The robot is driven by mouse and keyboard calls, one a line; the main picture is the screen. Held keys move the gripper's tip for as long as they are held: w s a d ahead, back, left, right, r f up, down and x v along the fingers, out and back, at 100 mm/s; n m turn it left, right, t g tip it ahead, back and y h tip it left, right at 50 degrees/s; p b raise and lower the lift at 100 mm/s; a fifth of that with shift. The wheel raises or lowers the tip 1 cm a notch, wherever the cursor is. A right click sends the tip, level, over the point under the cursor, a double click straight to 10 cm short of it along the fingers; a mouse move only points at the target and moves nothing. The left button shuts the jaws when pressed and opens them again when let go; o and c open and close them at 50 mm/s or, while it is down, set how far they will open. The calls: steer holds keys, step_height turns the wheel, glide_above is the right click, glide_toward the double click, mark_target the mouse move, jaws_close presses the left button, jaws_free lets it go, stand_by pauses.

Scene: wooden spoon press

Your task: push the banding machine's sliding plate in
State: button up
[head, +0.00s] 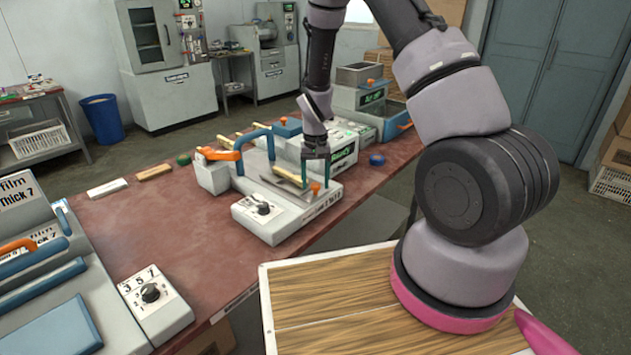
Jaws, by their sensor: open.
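The banding machine, a grey-white bench machine (213,177) with an orange handle and a blue bar, stands on the red-brown table in the head view. A grey metal plate (283,183) lies on its top, with a small orange knob (315,188) at its right end; this looks like the sliding plate. My gripper (315,178) points down over the plate's right end, its green fingers apart near the knob. I cannot tell whether a finger touches the knob. The gripper looks empty. My arm hides part of the machine's far side.
A dial box (263,208) sits at the machine's front. Other machines stand behind it and at the left, one with a dial panel (150,292). The table (150,215) is clear at front left.

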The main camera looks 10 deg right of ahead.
jaws_close()
stand_by(1.3)
